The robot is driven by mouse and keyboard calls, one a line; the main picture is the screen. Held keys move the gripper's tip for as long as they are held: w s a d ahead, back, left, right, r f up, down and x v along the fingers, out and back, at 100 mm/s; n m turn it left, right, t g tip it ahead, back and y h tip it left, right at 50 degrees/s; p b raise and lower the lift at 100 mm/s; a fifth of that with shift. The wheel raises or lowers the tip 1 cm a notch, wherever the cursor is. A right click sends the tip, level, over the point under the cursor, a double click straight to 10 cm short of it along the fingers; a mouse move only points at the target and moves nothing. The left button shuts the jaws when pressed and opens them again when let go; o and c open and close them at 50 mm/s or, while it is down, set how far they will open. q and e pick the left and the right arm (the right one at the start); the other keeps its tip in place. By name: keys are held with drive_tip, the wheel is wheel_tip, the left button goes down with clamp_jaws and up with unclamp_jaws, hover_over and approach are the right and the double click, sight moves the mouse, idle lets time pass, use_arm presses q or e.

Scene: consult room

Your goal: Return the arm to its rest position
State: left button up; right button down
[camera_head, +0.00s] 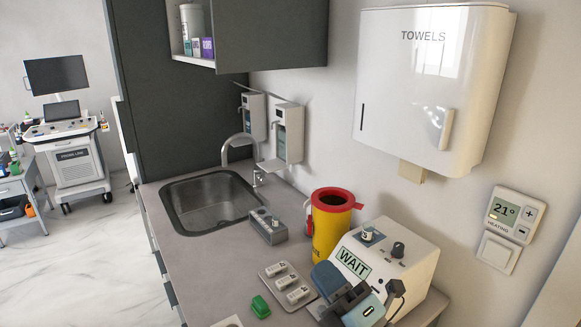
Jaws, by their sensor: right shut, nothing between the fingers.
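My right gripper (348,298) shows at the bottom of the head view, dark with blue-grey parts. It is shut and empty. It is in front of the lower part of a white device (412,262) with a WAIT display, and hides part of it. I cannot tell whether the two touch. My left gripper is not in view.
A towel dispenser (425,85) hangs above.

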drive_tip(key=s+d+f+m+g+h, duration=0.2)
drive_tip(key=d+f+m+h, duration=0.6)
drive_tip(key=m, duration=0.2)
drive_tip(key=s+d+f+m+g+h, duration=0.3)
drive_tip(key=d+f+m+h, duration=0.45)
drive_tip(key=m, duration=0.25)
drive_tip(key=s+d+f+m+g, duration=0.3)
drive_tip(key=s+f+g, duration=0.2)
drive_tip(key=s, duration=0.4)
drive_tip(key=s+d+f+m+g, duration=0.25)
drive_tip(key=s+f+g, duration=0.25)
drive_tip(key=s, duration=0.3)
drive_tip(key=w+a+f+t+y+p, duration=0.4)
drive_tip(key=w+a+f+t+p, duration=0.1)
drive_tip(key=a+f+t, duration=0.2)
drive_tip(key=shift+w+f+n+t+p, duration=0.25)
drive_tip(key=shift+w+n+t+p, duration=0.05)
drive_tip(key=shift+n+t+p, duration=0.15)
